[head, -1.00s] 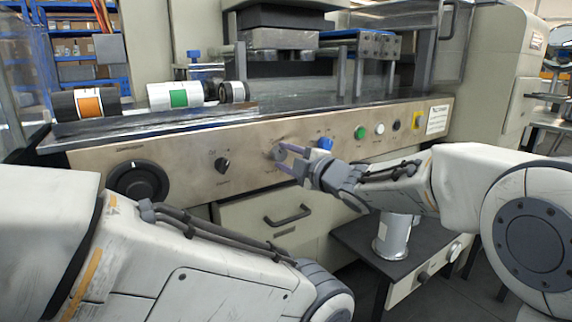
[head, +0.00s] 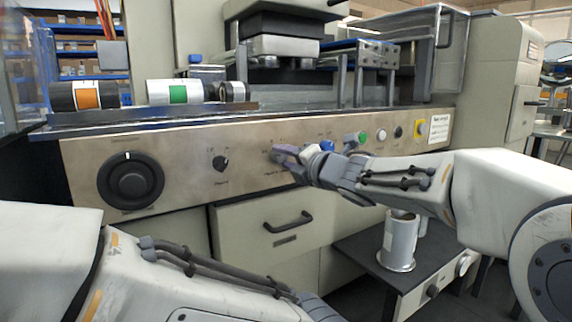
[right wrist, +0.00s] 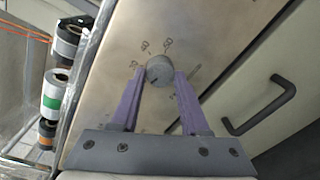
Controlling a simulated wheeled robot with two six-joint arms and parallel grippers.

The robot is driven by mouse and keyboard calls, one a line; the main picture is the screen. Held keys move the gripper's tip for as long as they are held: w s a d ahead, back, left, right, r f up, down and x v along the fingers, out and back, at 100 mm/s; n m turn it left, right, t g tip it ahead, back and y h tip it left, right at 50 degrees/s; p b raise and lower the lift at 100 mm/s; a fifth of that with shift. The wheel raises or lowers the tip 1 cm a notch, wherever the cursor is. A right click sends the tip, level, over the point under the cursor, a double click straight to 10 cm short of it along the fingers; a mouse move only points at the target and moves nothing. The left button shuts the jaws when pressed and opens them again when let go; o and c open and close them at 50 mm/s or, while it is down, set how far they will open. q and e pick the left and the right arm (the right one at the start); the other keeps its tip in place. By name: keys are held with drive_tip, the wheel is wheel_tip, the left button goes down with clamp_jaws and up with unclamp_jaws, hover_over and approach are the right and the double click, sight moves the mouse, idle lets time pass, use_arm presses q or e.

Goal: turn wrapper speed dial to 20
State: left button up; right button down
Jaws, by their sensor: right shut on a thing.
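My left gripper is out of view; only my left arm shows at the lower left.
A large black dial (head: 130,180) and a small black knob (head: 220,163) sit left on the panel. Green (head: 362,137), white (head: 381,136) and black buttons sit right. A drawer handle (head: 288,222) is below.

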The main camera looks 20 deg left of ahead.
drive_tip(key=shift+n, duration=0.3)
drive_tip(key=shift+c, duration=2)
unclamp_jaws()
drive_tip(key=p+v, duration=0.1)
drive_tip(key=v, duration=0.9)
drive_tip(key=shift+s+d+p, duration=0.15)
drive_tip(key=shift+s+p, duration=0.05)
drive_tip(key=shift+p, duration=0.15)
